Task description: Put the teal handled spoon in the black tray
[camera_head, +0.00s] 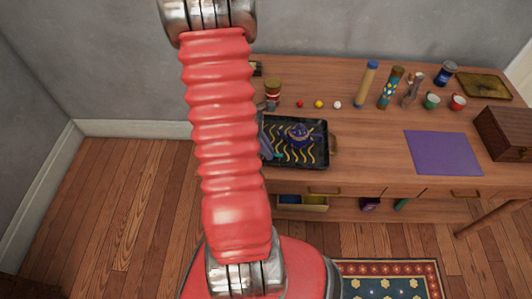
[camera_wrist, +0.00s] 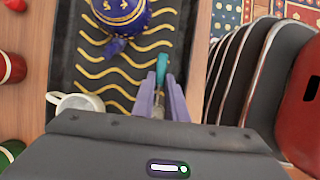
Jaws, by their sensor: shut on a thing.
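The black tray (camera_head: 320,160) with yellow wavy lines lies on the wooden table just right of my arm. It also fills the middle of the wrist view (camera_wrist: 62,60). My gripper (camera_wrist: 160,82) has its purple fingers shut on the teal handled spoon (camera_wrist: 162,66). The teal handle sticks out past the fingertips, over the tray's right part in the wrist view. I cannot tell whether the spoon touches the tray. In the head view my fingers show at the tray's left side, and the spoon is not clear there.
A blue and yellow teapot (camera_head: 299,133) stands in the tray. A white cup (camera_wrist: 78,103) is at the tray's left edge in the wrist view. A purple mat (camera_head: 443,152) lies bare. Small balls, jars and cups line the back; a wooden box (camera_head: 504,133) stands right.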

